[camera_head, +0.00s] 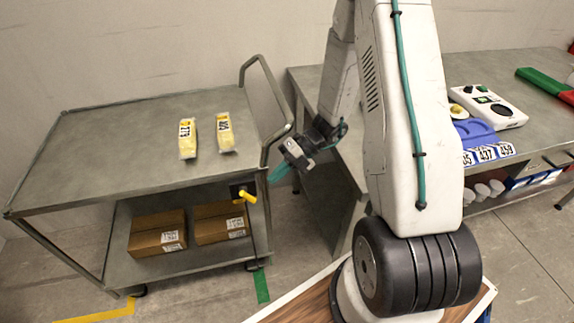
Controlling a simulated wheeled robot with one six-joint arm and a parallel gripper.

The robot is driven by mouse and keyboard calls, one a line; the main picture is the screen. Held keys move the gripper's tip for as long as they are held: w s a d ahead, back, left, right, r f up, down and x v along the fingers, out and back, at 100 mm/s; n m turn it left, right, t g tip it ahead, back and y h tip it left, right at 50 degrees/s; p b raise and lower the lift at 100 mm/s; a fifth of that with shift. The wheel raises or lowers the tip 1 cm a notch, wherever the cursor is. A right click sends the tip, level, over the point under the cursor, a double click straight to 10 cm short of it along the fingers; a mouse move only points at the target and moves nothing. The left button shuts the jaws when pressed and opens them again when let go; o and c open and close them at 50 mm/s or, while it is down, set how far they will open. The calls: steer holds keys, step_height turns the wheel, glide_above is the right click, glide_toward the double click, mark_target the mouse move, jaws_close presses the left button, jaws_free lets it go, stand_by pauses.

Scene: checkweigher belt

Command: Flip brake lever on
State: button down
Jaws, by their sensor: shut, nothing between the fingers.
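The brake lever (249,197) is a short yellow handle on a dark plate at the right end of the metal cart (90,118), just under its top deck. The handle points to the right and slightly down. My gripper (271,177) is at the cart's right end, above and to the right of the lever in the picture. Its teal fingers are shut and empty, and point down and to the left. They look close to the lever but apart from it; the exact depth gap is hard to tell.
Two yellow labelled packs (187,138) (224,132) lie on the cart's top. Cardboard boxes (158,234) (220,223) sit on its lower shelf. The cart's push handle (268,80) rises beside my gripper. A workbench (480,65) with a scale (487,104) and blue number cards stands at the right.

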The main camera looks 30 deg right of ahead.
mark_target(247, 195)
steer(key=x, duration=0.6)
steer(key=shift+a+f, duration=0.2)
steer(key=shift+a, duration=0.05)
